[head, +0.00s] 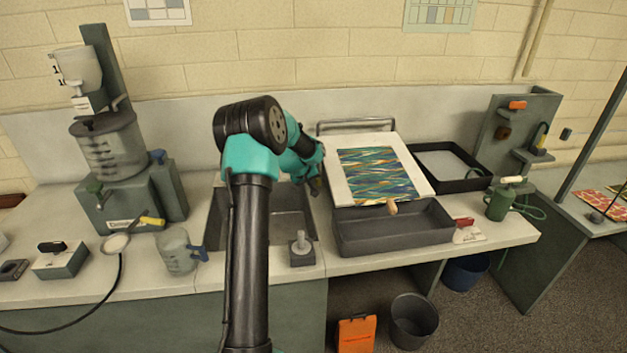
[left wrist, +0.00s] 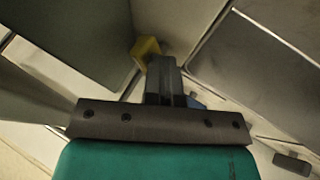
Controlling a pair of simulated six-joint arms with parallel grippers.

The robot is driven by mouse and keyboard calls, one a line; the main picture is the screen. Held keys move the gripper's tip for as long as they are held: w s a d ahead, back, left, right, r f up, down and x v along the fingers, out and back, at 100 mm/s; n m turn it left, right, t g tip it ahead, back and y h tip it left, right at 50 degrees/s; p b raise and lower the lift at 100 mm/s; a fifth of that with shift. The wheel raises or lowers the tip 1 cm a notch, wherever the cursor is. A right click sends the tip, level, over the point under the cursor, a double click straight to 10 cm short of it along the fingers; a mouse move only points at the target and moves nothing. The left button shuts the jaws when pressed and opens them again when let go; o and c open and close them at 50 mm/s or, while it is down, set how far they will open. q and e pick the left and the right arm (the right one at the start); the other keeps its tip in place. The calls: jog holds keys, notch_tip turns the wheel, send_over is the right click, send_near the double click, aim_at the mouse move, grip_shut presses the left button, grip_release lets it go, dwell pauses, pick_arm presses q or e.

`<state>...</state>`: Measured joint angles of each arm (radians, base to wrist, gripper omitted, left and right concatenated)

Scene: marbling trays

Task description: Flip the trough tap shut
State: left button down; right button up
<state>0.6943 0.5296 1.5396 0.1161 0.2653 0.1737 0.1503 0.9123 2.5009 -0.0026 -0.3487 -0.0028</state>
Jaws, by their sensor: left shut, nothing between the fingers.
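My left gripper (head: 315,186) reaches over the sink, close to the left side of the grey trough (head: 394,240). In the left wrist view its narrow fingers (left wrist: 165,70) are shut with nothing between them. A small yellow block (left wrist: 146,48) sits right at the fingertips there; it may be the trough tap's handle, but I cannot tell for sure. Whether the fingers touch it is unclear. A bit of blue (left wrist: 196,101) shows behind the fingers. In the head view the tap is not clearly seen near my gripper. My right gripper is not in view.
A board with a marbled sheet (head: 340,185) leans above the trough. The sink (head: 292,225) lies under my arm, with a small grey block (head: 301,255) at its front edge. A clear jug (head: 176,252) stands left, and a dark tray (head: 480,181) stands right.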

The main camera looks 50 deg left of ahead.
pick_arm(q)
jog(key=shift+w+d, duration=0.45)
jog(key=shift+d, duration=0.1)
jog(key=shift+w+d+f, duration=0.1)
jog(key=shift+w+d, duration=0.05)
jog(key=shift+d, duration=0.05)
dwell(0.4)
jog(key=shift+d+r, duration=0.1)
jog(key=shift+r, duration=0.35)
jog(key=v, duration=1.7)
jog(key=shift+s+f, duration=0.15)
jog(key=shift+s, duration=0.1)
jog(key=shift+w, duration=0.1)
